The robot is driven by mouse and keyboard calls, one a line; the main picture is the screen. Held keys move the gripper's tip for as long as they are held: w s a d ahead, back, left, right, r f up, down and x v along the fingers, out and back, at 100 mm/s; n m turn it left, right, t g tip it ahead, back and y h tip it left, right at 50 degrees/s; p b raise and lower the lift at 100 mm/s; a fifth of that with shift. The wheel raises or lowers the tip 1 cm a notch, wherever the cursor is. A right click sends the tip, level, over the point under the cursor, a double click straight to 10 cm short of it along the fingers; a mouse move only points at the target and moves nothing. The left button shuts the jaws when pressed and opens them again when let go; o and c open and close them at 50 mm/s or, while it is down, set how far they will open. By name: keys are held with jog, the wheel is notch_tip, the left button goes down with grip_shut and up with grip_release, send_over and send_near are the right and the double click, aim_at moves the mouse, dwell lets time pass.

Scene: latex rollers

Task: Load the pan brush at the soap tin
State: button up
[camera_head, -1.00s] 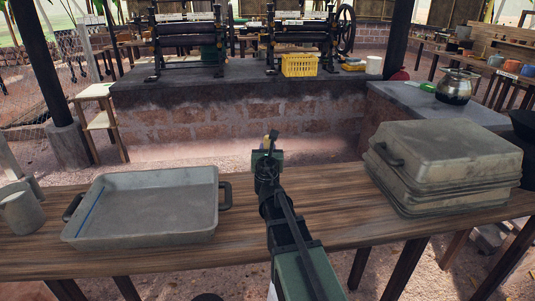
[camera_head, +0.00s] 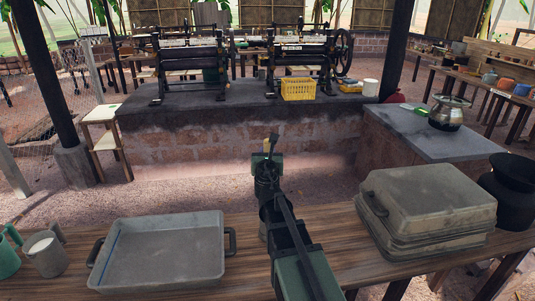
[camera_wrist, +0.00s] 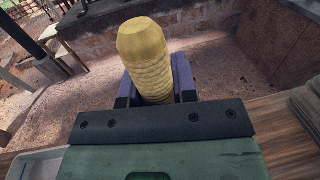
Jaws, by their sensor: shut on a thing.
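My gripper (camera_head: 268,150) points forward over the far edge of the wooden table. In the wrist view my gripper (camera_wrist: 157,88) is shut on a yellow-tan, ribbed, rod-like piece (camera_wrist: 145,60), which looks like the pan brush's handle. The piece sticks up and away between the two dark fingers. In the head view only a small dark and yellowish bit of the held thing (camera_head: 272,142) shows, and bristles cannot be made out. I cannot pick out the soap tin for certain in either view.
A shallow grey metal pan (camera_head: 165,250) sits left on the table (camera_head: 345,235), with mugs (camera_head: 43,254) beside it. Stacked pans (camera_head: 430,205) and a black pot (camera_head: 510,190) stand right. A grey slab (camera_head: 420,135) bears a metal pot (camera_head: 448,112). Rollers and a yellow crate (camera_head: 298,88) stand behind.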

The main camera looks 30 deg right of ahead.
notch_tip(320, 180, down, 19)
jog(key=b, duration=1.9)
jog(key=shift+f, duration=0.15)
jog(key=shift+f+b, duration=0.5)
jog(key=shift+b, duration=0.1)
dwell(0.4)
notch_tip(320, 180, up, 7)
jog(key=p, duration=0.7)
